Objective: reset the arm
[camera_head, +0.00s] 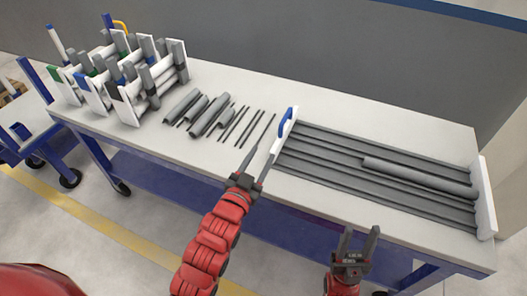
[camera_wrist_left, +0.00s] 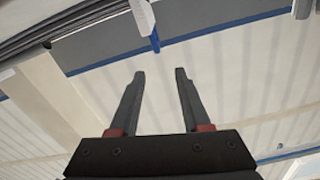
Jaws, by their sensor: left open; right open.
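My left gripper (camera_head: 259,167) is open and empty. It is in front of the left end of the grey pipe tray (camera_head: 485,200), and its fingers point towards the back of the table. It also shows in the left wrist view (camera_wrist_left: 160,76), with nothing between the fingers. My right gripper (camera_head: 358,240) is open and empty near the table's front edge, with its fingers pointing up in the picture. A grey pipe (camera_head: 420,177) lies in the right half of the tray, above the tray's long grooves.
The white table (camera_head: 235,85) has a white rack (camera_head: 160,75) with grey clamps at its left. Several short grey pipe pieces and thin rods (camera_head: 235,123) lie between rack and tray. A blue handle (camera_head: 285,120) is on the tray's left end. A blue cart (camera_head: 40,140) stands at left.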

